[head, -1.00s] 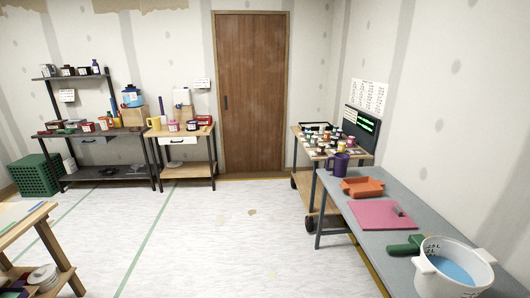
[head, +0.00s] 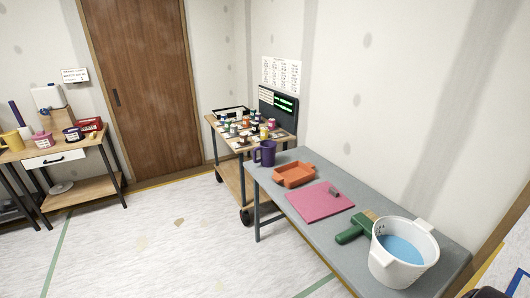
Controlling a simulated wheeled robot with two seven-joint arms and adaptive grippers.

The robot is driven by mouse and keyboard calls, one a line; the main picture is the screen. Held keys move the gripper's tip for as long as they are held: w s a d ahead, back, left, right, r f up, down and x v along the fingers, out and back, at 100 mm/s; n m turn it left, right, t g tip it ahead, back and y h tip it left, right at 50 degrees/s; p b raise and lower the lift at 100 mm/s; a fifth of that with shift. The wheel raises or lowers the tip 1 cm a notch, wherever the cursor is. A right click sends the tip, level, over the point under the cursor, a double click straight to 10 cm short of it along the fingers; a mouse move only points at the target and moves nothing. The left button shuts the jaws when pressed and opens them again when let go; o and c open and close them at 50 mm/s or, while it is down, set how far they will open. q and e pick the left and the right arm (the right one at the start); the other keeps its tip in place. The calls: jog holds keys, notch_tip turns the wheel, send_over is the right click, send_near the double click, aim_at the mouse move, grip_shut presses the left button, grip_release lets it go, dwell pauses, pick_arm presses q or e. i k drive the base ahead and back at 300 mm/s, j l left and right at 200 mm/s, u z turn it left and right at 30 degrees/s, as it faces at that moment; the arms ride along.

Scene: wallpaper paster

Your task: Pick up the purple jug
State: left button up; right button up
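The purple jug (head: 265,153) stands upright on the far left corner of the grey table (head: 402,207) along the right wall. Its handle points left. It is apart from the orange tray to its right. Neither of my grippers can be made out in the head view. A small dark shape sits at the bottom right corner, too cut off to identify.
On the grey table are an orange tray (head: 294,175), a pink mat (head: 319,202), a green-handled brush (head: 354,229) and a white bucket (head: 403,253) of blue liquid. A wheeled cart (head: 231,175) with small jars stands behind. The floor left of the table is clear.

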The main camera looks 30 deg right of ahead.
aim_at(264, 155)
jog(key=i+z, duration=0.3)
jog(key=i+j+z, duration=0.1)
jog(key=i+z, duration=0.75)
jog(key=i+j+z, duration=0.25)
jog(key=z, duration=0.25)
jog(key=i, duration=0.1)
